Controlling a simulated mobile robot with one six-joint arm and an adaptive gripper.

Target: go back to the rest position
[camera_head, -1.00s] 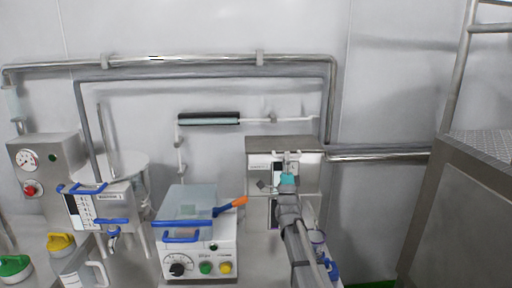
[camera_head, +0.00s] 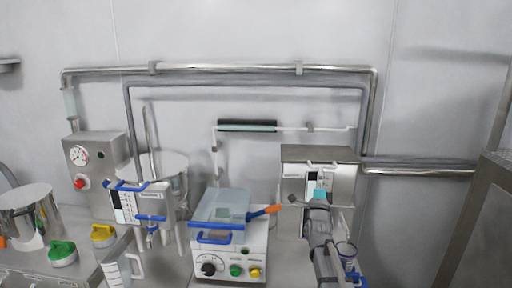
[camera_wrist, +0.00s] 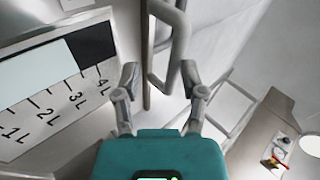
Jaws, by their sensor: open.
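My gripper (camera_wrist: 160,80) is open in the wrist view, its two grey fingers spread in front of a teal body. A curved metal handle (camera_wrist: 176,45) shows beyond and between the fingertips; I cannot tell whether they touch it. Nothing is clearly held. A panel with a litre scale (camera_wrist: 60,90) is at the left of that view. In the head view my arm reaches up from the lower right, and the teal part of the gripper (camera_head: 319,193) is in front of a steel cabinet (camera_head: 320,154). The fingers are too small to make out there.
A white machine with a clear lid (camera_head: 228,262) stands left of my arm, with an orange-ended handle (camera_head: 263,212) toward it. Further left are a jug (camera_head: 118,270), green (camera_head: 62,252) and yellow (camera_head: 103,235) lidded items, and a steel pot (camera_head: 28,215). Pipes run along the wall.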

